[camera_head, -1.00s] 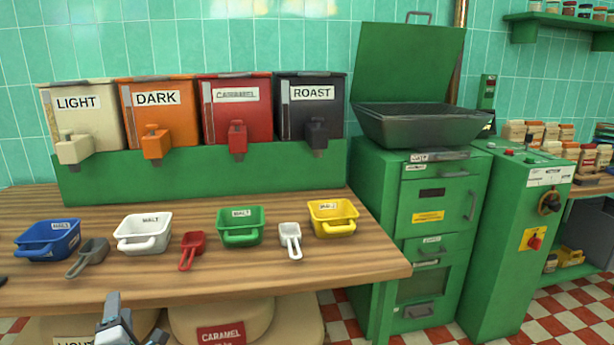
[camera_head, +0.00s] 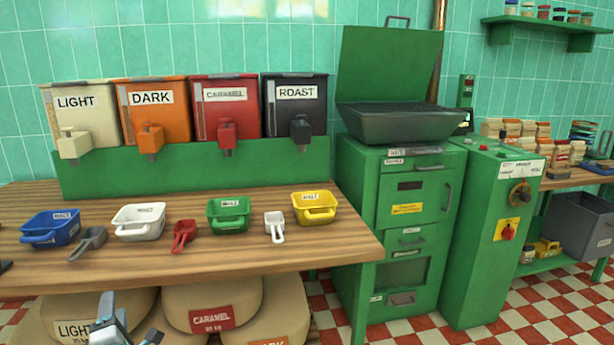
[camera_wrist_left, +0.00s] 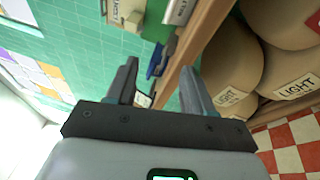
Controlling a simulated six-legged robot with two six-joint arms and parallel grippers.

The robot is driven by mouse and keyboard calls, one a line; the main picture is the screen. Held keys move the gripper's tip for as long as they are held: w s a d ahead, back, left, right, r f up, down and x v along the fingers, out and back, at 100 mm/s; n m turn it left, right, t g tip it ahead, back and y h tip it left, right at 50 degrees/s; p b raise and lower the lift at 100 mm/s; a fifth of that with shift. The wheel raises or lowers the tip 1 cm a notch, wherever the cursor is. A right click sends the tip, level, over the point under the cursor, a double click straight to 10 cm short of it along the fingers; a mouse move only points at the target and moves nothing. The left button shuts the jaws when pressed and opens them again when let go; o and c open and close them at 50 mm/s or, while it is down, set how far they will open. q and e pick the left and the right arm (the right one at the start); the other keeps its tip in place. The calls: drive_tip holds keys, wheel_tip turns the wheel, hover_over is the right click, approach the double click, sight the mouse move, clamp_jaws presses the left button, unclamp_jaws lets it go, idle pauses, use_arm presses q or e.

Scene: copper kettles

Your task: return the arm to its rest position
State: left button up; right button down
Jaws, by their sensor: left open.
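My left gripper (camera_head: 126,330) shows at the bottom left of the head view, in front of the table's front edge and before the sacks below it. In the left wrist view its two fingers (camera_wrist_left: 158,85) stand apart with nothing between them. Past the fingers, that view shows the wooden table edge, a blue tray and the sacks, all clear of the jaws. My right gripper is in neither view.
The wooden table (camera_head: 200,262) holds blue, white, green and yellow malt trays and several scoops. Sacks (camera_head: 213,305) stand under it. Four-labelled dispensers (camera_head: 231,108) line the back. A green machine (camera_head: 395,235) stands to the right.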

use_arm(q)
drive_tip(key=s+d+f+m+g+h, duration=0.2)
drive_tip(key=d+f+m+h, duration=0.15)
drive_tip(key=d+f, duration=0.55)
drive_tip(key=s+d+f+m+g+h, duration=0.35)
drive_tip(key=d+f, duration=0.35)
drive_tip(key=f, duration=0.5)
drive_tip(key=s+d+f+m+g+h, duration=0.4)
drive_tip(key=s+d+f, duration=0.3)
drive_tip(key=s+f, duration=0.1)
drive_tip(key=s+d+f+m+g+h, duration=0.1)
drive_tip(key=s+d+f+m+g, duration=0.2)
drive_tip(key=s+m, duration=0.45)
drive_tip(key=s+d+f+m+g+h, duration=0.15)
drive_tip(key=s+d+m+g, duration=0.25)
drive_tip(key=s, duration=0.6)
wheel_tip(320, 180, up, 17)
drive_tip(key=p, duration=1.6)
drive_tip(key=shift+s+a+f+m+p, duration=0.2)
drive_tip(key=shift+m+p, duration=0.15)
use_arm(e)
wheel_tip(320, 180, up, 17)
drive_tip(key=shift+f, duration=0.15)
use_arm(q)
drive_tip(key=shift+f+g, duration=0.1)
drive_tip(key=shift+g, duration=0.15)
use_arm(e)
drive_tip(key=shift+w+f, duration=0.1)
